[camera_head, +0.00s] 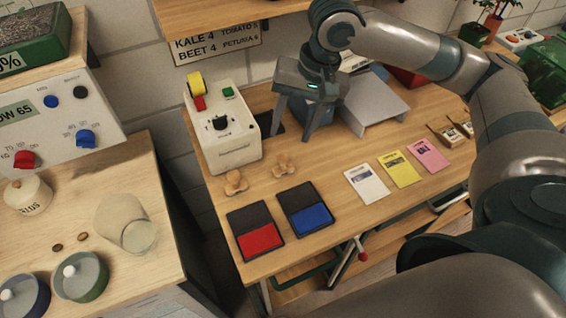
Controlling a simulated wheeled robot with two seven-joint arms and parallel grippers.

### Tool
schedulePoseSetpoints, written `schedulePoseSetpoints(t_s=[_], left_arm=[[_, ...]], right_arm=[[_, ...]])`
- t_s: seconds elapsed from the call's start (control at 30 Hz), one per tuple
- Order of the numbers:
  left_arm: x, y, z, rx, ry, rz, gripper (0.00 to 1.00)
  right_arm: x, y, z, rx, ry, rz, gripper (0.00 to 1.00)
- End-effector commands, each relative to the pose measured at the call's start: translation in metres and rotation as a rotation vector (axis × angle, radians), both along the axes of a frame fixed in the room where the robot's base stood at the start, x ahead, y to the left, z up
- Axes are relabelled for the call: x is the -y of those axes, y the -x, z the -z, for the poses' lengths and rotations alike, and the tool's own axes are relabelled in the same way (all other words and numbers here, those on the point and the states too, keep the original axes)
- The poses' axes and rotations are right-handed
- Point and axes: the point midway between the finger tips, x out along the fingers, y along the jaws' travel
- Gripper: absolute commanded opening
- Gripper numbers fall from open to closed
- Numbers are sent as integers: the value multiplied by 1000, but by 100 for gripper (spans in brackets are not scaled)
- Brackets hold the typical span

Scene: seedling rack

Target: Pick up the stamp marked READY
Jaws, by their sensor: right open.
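Two small wooden stamps stand on the workbench behind the ink pads: the left stamp (235,183) and the right stamp (284,166). Their markings cannot be read here, so I cannot tell which one says READY. My right gripper (291,137) is open and empty, fingers pointing down, just behind the right stamp and apart from it. A red ink pad (260,240) and a blue ink pad (313,217) lie open in front of the stamps. My left gripper is not in view.
A white label machine (221,130) stands left of my gripper. A grey stand (372,108) is to its right. White (367,184), yellow (400,169) and pink (428,155) cards lie to the right. A gap separates the left counter (165,255) from the workbench (340,150).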

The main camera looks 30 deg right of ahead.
Motion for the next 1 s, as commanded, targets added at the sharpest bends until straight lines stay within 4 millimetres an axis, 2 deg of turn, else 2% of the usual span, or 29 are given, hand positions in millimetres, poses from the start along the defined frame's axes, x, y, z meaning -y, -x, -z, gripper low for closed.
schedulePoseSetpoints(t_s=[0.1, 0.3, 0.77, 1.0], left_arm=[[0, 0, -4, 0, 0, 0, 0], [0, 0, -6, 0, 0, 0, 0], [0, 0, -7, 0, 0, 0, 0], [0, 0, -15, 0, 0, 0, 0]], right_arm=[[-4, -2, 21, -5, 0, 0, 45], [-8, -6, 42, -1, -1, 0, 45], [-9, -6, 47, -1, 0, 0, 45], [-6, -10, 67, -4, 1, 2, 45]])
